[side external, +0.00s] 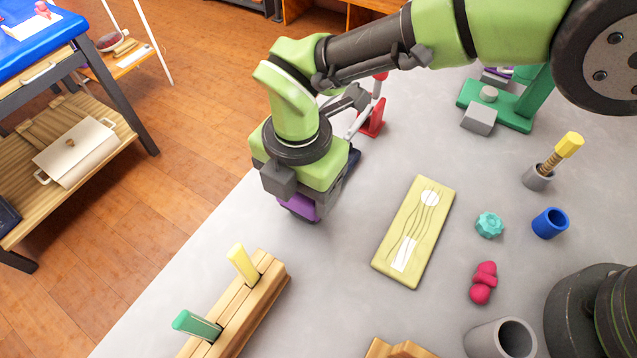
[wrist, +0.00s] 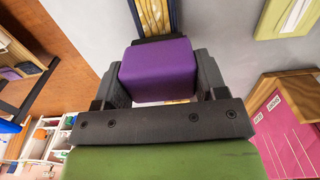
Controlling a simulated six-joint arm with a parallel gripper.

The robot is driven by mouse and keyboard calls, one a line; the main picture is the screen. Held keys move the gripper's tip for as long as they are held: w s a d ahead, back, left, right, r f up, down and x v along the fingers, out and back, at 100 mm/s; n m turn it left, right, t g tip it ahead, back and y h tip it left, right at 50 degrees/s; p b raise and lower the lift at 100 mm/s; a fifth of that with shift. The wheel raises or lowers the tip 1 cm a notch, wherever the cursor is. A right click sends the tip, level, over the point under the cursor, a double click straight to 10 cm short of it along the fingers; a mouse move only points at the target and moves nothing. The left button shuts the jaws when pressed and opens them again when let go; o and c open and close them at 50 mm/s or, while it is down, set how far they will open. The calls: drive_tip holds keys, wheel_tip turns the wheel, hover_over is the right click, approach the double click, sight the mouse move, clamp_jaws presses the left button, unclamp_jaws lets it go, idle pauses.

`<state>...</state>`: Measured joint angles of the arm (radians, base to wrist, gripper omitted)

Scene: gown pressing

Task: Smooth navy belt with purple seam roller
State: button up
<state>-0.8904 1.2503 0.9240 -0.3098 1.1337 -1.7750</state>
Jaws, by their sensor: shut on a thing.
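My gripper (side external: 310,196) is low over the grey table near its left edge, pointing down. It is shut on a purple block-shaped thing (side external: 299,207), which looks like the seam roller. In the wrist view the purple roller (wrist: 158,68) fills the space between the two dark fingers. Just beyond it, a narrow dark blue and yellow strip (wrist: 159,16) runs away, likely the navy belt on a board. In the side view a bit of dark blue (side external: 354,158) shows behind my gripper. The rest of the belt is hidden, and I cannot tell whether the roller touches it.
A pale yellow board (side external: 413,232) with wavy lines lies to the right. A wooden block (side external: 240,305) with yellow and green tabs stands in front. A red stand (side external: 374,117) is close behind my gripper. Grey table is clear between the wooden block and the board.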

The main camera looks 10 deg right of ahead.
drive_tip(key=shift+w+d, duration=1.35)
drive_tip(key=shift+w, duration=0.1)
drive_tip(key=shift+w+d, duration=1.5)
drive_tip(key=shift+d, duration=0.1)
drive_tip(key=shift+s+a, duration=1.65)
drive_tip(key=shift+s+a, duration=1.55)
drive_tip(key=shift+s, duration=0.05)
drive_tip(key=shift+r, duration=1)
